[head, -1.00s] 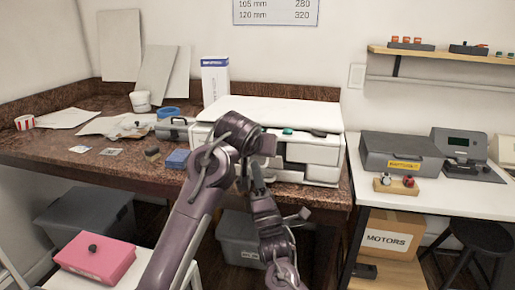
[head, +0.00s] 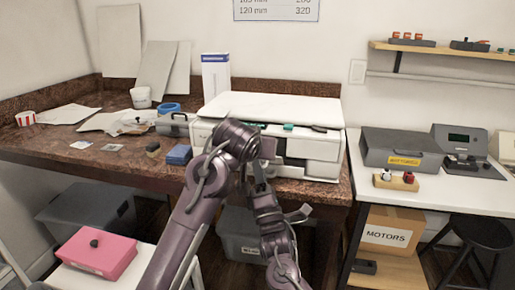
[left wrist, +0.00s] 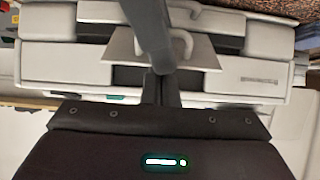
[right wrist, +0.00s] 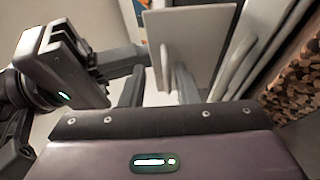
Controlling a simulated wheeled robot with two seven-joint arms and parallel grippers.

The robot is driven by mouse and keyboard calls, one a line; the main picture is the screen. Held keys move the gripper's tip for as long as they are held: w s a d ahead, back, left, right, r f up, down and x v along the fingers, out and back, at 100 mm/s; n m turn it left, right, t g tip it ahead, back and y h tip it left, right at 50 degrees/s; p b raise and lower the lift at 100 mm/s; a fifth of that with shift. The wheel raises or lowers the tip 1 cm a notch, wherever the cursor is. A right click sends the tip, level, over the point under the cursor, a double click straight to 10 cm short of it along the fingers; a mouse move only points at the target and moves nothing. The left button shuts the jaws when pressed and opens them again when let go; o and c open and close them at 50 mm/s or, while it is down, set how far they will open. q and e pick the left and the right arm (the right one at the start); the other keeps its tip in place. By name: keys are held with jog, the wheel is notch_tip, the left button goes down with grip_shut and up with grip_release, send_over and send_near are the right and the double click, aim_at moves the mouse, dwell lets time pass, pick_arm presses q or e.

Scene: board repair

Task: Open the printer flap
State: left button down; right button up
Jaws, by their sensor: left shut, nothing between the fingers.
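The white printer (head: 318,150) stands on the brown speckled counter, partly behind my arms in the head view. The left wrist view shows its front (left wrist: 245,78) upside down, with a small light-grey flap (left wrist: 198,55) bearing a looped handle (left wrist: 186,42) sticking out. My left gripper (left wrist: 160,88) is shut and empty, its tips close to the flap; contact cannot be told. My right gripper (right wrist: 157,90) has its fingers apart, close to a light-grey panel (right wrist: 205,35), apparently the flap. My arms overlap in the head view, hiding the flap there.
A blue block (head: 179,154), a grey case (head: 175,124) and a white box (head: 216,76) stand around the printer's left. A white bench (head: 440,200) with a grey toolbox (head: 395,150) is to the right. Grey bins (head: 240,235) sit below the counter.

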pick_arm(q)
jog(key=shift+w, duration=0.15)
pick_arm(e)
jog(key=v, duration=1.1)
jog(key=s+d+f+m+g+h, duration=0.15)
jog(key=f+m+g, duration=0.25)
jog(key=f, duration=0.7)
jog(key=s+d+f+m+g+h, duration=0.1)
jog(key=s+d+f+m+g, duration=0.3)
jog(key=f, duration=0.7)
jog(key=s+d+f+m+g+h, duration=0.15)
jog(key=f+m+g, duration=0.35)
jog(key=f, duration=0.6)
pick_arm(q)
jog(key=shift+r+p, duration=0.2)
jog(key=shift+p, duration=0.65)
jog(key=shift+f, duration=0.1)
pick_arm(e)
jog(key=s+d+f+m+g, duration=0.2)
jog(key=s+f, duration=0.4)
jog(key=s, duration=0.3)
jog(key=s+d+f+m+g, duration=0.2)
jog(key=s+f+m+g, duration=0.2)
jog(key=s+f, duration=0.3)
jog(key=s+d+f+m+g+h, duration=0.1)
jog(key=s+d+f+m+g, duration=0.1)
jog(key=s+f, duration=0.5)
jog(key=shift+s+f+m+g, duration=0.25)
jog(key=shift+s+m+g, duration=0.45)
jog(key=shift+s+g, duration=1)
